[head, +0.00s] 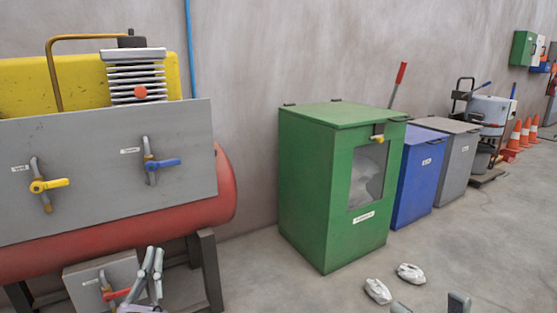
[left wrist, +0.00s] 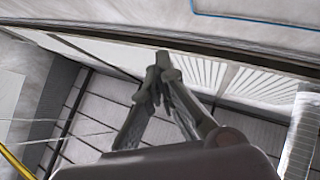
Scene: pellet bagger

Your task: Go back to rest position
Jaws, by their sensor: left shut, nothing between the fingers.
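My left gripper (head: 153,264) is at the bottom left of the head view, in front of a small grey panel with a red-handled valve (head: 116,294). Its fingers point up and are shut with nothing between them. In the left wrist view the fingertips (left wrist: 162,62) meet, and no object is held.
A red tank (head: 225,190) with a grey valve panel (head: 100,165) stands close on the left. Green (head: 315,200), blue (head: 415,180) and grey (head: 457,165) bins line the wall. White crumpled pieces (head: 411,273) lie on the floor. The right floor is mostly clear.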

